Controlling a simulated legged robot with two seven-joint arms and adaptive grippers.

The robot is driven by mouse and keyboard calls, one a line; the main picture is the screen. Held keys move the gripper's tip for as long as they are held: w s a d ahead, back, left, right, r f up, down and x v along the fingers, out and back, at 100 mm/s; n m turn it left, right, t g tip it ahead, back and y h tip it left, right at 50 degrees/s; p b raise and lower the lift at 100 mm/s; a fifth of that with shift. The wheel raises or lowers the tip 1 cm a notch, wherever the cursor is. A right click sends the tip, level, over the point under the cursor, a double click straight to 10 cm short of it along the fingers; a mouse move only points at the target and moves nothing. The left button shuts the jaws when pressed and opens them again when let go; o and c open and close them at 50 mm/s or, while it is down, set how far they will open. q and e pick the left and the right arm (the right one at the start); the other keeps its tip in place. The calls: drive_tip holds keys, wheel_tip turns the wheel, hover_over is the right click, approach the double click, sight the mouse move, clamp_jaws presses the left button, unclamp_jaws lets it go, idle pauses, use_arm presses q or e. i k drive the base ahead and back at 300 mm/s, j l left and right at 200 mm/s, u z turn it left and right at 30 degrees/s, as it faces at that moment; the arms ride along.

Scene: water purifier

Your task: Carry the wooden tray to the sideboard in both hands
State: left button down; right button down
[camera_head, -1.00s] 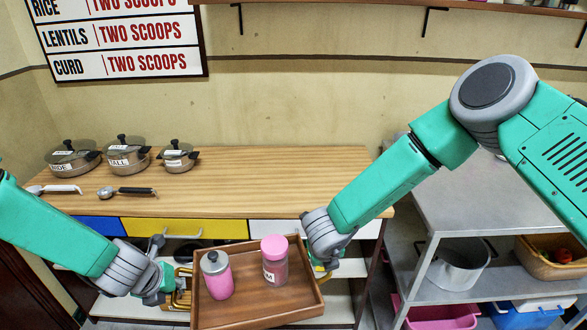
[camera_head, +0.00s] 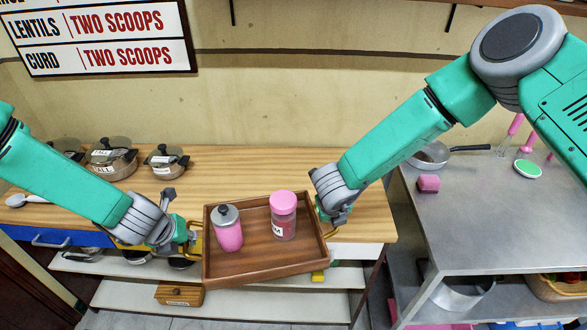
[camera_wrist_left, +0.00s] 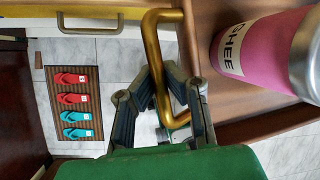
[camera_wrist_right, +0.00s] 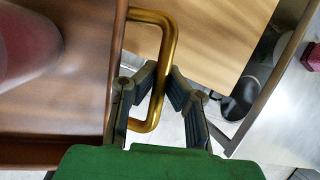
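The wooden tray (camera_head: 262,264) hangs between my two grippers and looks roughly level. In the head view its far part overlaps the front edge of the wooden-topped sideboard (camera_head: 260,166); its height above the top is hard to judge. A pink GHEE jar (camera_head: 229,236) and a clear jar with a pink lid (camera_head: 283,216) stand upright on it. My left gripper (camera_head: 186,236) is shut on the tray's left brass handle (camera_wrist_left: 153,62). My right gripper (camera_head: 326,214) is shut on the right brass handle (camera_wrist_right: 167,68), its fingertips partly hidden in the head view.
Lidded pots (camera_head: 166,160) stand at the sideboard's left, with a ladle (camera_head: 28,200) in front. The middle of its top is clear. A steel table (camera_head: 470,225) with a pan (camera_head: 430,156) stands at right. A mat with slippers (camera_wrist_left: 74,103) lies on the floor.

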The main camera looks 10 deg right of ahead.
sight(289, 185)
drive_tip(key=i+l, duration=0.6)
drive_tip(key=i, duration=0.2)
